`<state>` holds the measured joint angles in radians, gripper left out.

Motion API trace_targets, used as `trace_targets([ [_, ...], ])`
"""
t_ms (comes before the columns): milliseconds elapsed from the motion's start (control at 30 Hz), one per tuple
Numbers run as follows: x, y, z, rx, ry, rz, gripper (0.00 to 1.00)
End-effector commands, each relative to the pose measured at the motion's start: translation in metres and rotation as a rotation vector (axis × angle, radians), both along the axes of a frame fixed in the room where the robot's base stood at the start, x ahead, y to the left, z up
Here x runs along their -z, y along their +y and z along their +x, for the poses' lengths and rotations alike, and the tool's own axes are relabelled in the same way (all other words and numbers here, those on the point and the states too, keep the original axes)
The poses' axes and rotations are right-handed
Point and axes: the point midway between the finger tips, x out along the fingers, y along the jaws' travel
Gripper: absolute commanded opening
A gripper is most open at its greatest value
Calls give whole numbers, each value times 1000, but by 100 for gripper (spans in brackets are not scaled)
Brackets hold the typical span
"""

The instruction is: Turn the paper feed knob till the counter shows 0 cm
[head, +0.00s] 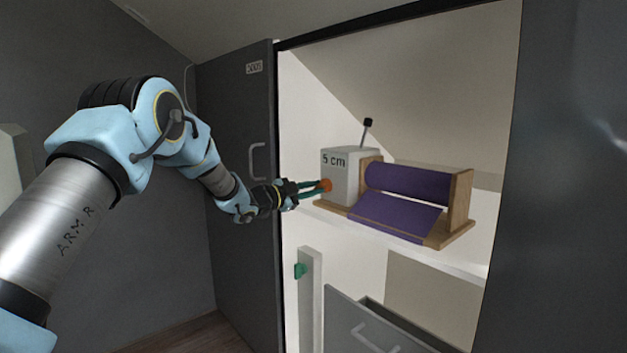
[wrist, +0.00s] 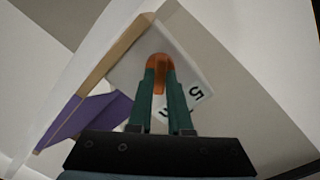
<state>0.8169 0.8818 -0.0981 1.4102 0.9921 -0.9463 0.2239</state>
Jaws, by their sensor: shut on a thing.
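The paper feeder stands on a white shelf, with a wooden base and a purple paper roll (head: 408,182). At its left end is a light grey box (head: 343,167) whose counter reads 5 cm. The orange paper feed knob (head: 326,185) sits on the box's face below the counter. My gripper (head: 312,188) reaches in from the left and is shut on the knob. In the wrist view the green fingers pinch the orange knob (wrist: 158,62) from both sides. The counter is partly hidden behind a finger there.
A dark cabinet door (head: 240,200) with a handle stands open left of the shelf. A dark lever (head: 366,130) rises behind the grey box. Below the shelf are an open grey drawer (head: 365,325) and a white post with a green piece (head: 300,271).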

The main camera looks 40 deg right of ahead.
Motion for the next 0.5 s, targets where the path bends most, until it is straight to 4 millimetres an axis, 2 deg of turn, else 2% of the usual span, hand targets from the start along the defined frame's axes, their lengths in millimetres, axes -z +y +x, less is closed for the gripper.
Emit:
trace_targets([
  [500, -2, 1, 1, -1, 486, 31, 0],
])
